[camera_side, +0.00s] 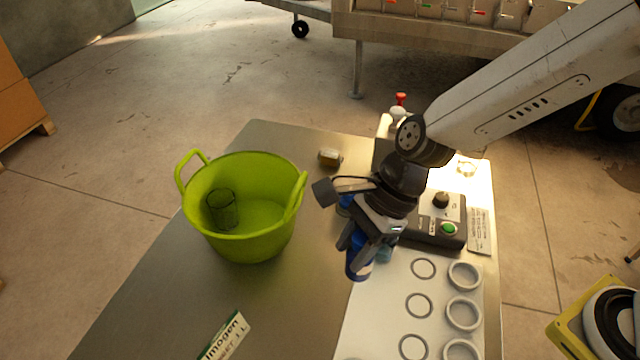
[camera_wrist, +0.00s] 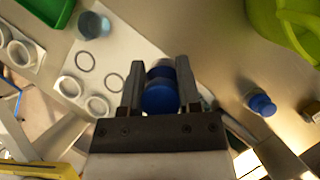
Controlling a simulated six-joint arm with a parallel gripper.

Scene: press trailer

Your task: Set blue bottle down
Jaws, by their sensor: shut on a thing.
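A blue bottle (camera_side: 357,264) is held between the fingers of my gripper (camera_side: 366,245), over the left edge of the white plate (camera_side: 375,305) with rings. In the wrist view its blue cap (camera_wrist: 160,98) sits between the two fingers of my gripper (camera_wrist: 160,88), which are shut on it. I cannot tell whether its base touches the surface. A second blue-capped bottle (camera_wrist: 262,104) stands to the right in the wrist view; in the side view it is partly hidden behind my gripper (camera_side: 345,204).
A green tub (camera_side: 245,247) with a dark glass (camera_side: 222,209) inside stands at left. Ring holders (camera_side: 464,313) and flat ring marks are on the plate. A control box (camera_side: 437,228) with a green button stands behind. The metal table between tub and plate is clear.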

